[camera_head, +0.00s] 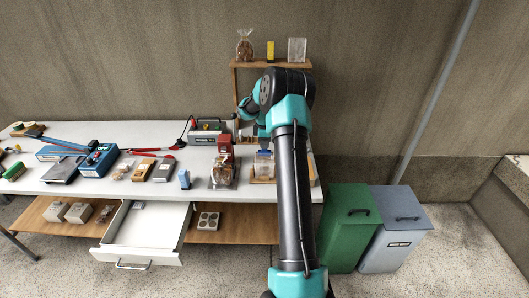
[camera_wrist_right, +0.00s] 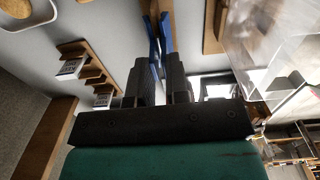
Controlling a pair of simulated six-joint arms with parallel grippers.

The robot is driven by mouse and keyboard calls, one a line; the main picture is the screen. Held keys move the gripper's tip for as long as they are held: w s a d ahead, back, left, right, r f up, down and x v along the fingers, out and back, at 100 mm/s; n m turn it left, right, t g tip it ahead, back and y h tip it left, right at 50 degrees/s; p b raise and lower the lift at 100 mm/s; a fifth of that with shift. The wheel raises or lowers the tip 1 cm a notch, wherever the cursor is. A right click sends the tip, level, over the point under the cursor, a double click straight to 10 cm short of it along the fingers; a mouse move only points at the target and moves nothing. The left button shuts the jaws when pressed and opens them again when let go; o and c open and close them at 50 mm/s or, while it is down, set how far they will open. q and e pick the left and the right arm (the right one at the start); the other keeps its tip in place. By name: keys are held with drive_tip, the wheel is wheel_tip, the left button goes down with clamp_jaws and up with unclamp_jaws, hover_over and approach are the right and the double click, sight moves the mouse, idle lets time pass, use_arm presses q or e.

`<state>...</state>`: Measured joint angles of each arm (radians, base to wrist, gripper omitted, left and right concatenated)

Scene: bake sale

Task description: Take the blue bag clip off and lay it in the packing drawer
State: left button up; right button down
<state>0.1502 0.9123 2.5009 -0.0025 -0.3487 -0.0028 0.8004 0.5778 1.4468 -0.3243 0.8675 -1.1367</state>
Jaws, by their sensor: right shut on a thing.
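My right gripper (camera_head: 263,146) is over the right end of the white table. In the right wrist view its two dark fingers (camera_wrist_right: 161,72) are shut on the blue bag clip (camera_wrist_right: 154,52), which sticks out past the fingertips. The clip also shows as a small blue patch (camera_head: 265,153) under the gripper in the head view. A clear bag (camera_head: 263,167) stands just below it on a wooden board. I cannot tell whether the clip still touches the bag. The packing drawer (camera_head: 118,256) is pulled open under the table's front, left of the gripper. My left gripper is not in view.
A filled clear bag (camera_head: 222,174) and a small blue item (camera_head: 184,179) stand near the table's front edge, between gripper and drawer. A wooden shelf (camera_head: 271,64) rises behind. Green (camera_head: 347,230) and grey (camera_head: 395,235) bins stand to the right.

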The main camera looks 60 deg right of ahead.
drive_tip(key=shift+r, duration=0.1)
drive_tip(key=shift+r, duration=2.9)
drive_tip(key=c, duration=1.8)
unclamp_jaws()
drive_tip(key=shift+o, duration=0.2)
drive_tip(key=shift+o, duration=0.4)
drive_tip(key=shift+o, duration=0.4)
